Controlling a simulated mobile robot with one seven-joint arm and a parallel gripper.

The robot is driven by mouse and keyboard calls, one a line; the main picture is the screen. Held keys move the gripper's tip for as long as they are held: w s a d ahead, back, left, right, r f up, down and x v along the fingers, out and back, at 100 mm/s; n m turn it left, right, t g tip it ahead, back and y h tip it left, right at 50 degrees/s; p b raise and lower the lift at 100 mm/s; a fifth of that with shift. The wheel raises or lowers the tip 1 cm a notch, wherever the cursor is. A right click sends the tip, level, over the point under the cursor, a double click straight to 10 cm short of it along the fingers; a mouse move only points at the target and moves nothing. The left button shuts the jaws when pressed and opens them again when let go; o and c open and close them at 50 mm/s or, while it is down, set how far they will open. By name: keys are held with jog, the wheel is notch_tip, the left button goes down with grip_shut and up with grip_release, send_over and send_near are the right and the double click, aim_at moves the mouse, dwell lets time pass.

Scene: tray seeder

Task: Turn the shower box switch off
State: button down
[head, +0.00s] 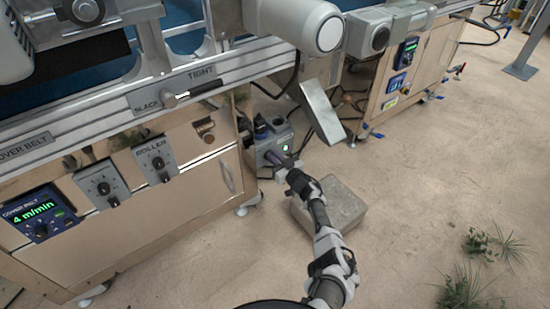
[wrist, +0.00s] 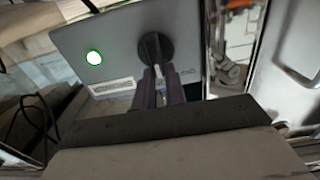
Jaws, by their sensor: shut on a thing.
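The shower box (head: 268,148) is a grey box low beside the machine, with a lit green lamp (wrist: 93,57) on its face. Its switch (wrist: 155,48) is a dark round rotary knob to the right of the lamp in the wrist view. My gripper (wrist: 158,82) is at the knob, its two fingers shut on the lower part of the knob. In the head view my gripper (head: 277,160) reaches the front of the box, and the knob is hidden behind it. A pale label sits below the lamp.
A grey block (head: 330,207) lies on the floor under my arm. A tilted metal plate (head: 322,112) stands right of the box. The machine's cabinet with roller knobs (head: 155,160) is to the left. Open sandy floor lies to the right, with plants (head: 480,243).

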jog(key=shift+n, duration=0.3)
jog(key=n, duration=0.3)
jog(key=a+n+b, duration=0.1)
jog(key=n, duration=0.3)
jog(key=s+f+n, duration=0.1)
jog(key=n, duration=0.3)
jog(key=shift+a+f+b, duration=0.1)
jog(key=shift+a+b, duration=0.15)
jog(key=shift+b, duration=0.1)
jog(key=shift+n, duration=0.3)
jog(key=c, duration=1.4)
grip_release()
jog(key=shift+c, duration=0.2)
jog(key=shift+s, duration=0.1)
